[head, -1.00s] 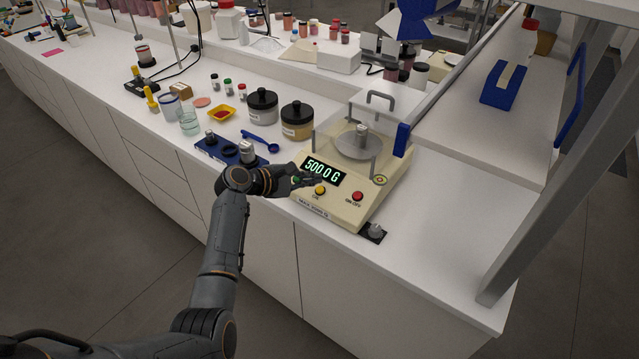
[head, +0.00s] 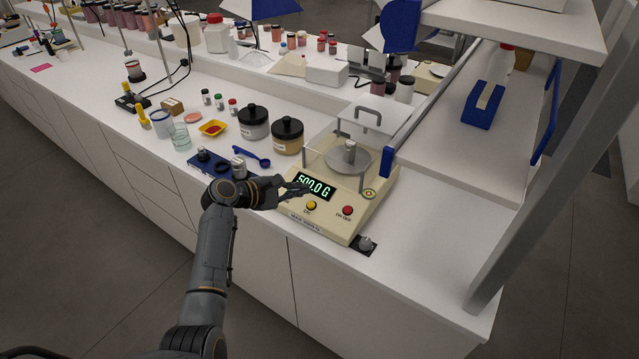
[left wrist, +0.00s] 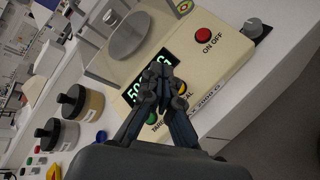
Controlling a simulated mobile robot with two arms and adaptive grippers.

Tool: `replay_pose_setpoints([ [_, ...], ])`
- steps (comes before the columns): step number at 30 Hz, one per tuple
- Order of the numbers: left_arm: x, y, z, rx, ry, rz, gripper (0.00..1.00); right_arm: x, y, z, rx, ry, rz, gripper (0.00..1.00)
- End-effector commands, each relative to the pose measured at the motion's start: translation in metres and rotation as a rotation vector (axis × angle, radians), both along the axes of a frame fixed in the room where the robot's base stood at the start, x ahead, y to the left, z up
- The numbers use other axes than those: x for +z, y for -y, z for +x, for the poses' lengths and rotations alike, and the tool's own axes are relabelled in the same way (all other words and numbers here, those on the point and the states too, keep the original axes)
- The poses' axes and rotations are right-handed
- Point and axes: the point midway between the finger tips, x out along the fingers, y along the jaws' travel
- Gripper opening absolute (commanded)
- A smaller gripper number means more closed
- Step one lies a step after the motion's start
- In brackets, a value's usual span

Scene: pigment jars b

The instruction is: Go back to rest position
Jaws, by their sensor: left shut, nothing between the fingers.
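My left gripper (head: 296,188) is shut and empty in front of the beige balance (head: 324,226), close to its display and buttons. In the left wrist view the gripper (left wrist: 158,76) shows its fingertips together, over the display's lower edge. The display (head: 314,186) reads 500.0 G. The yellow button (head: 311,205) and red on/off button (head: 348,210) are in plain sight. In the left wrist view, a green button (left wrist: 151,118) is partly hidden by the fingers. My right gripper is out of view.
A blue weight holder (head: 208,168) with metal weights lies left of my gripper. A blue spoon (head: 252,156) and two black-lidded jars (head: 254,122) (head: 287,135) stand behind. A grey post (head: 530,190) and shelf bound the right.

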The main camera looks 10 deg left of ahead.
Motion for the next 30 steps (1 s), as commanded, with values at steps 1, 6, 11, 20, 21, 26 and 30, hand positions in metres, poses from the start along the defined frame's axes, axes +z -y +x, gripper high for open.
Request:
replay_pose_setpoints([
  [1,0.0,0.0,0.0,0.0,0.0,0.0,0.0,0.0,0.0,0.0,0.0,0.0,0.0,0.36],
  [6,-0.006,0.0,-0.006,-0.014,0.0,0.031,0.0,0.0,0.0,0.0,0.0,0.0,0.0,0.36],
  [11,-0.045,0.001,-0.059,-0.142,0.014,0.294,0.0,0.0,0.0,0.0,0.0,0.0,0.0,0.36],
  [20,-0.104,0.006,-0.241,-0.694,0.073,1.016,0.0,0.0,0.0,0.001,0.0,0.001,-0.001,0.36],
  [21,-0.104,0.006,-0.259,-0.755,0.081,1.076,0.0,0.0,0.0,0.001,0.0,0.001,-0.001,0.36],
  [26,-0.098,0.006,-0.312,-0.94,0.107,1.238,0.0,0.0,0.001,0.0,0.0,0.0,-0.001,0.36],
  [30,-0.089,0.006,-0.348,-1.063,0.127,1.33,0.0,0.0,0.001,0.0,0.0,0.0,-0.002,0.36],
])
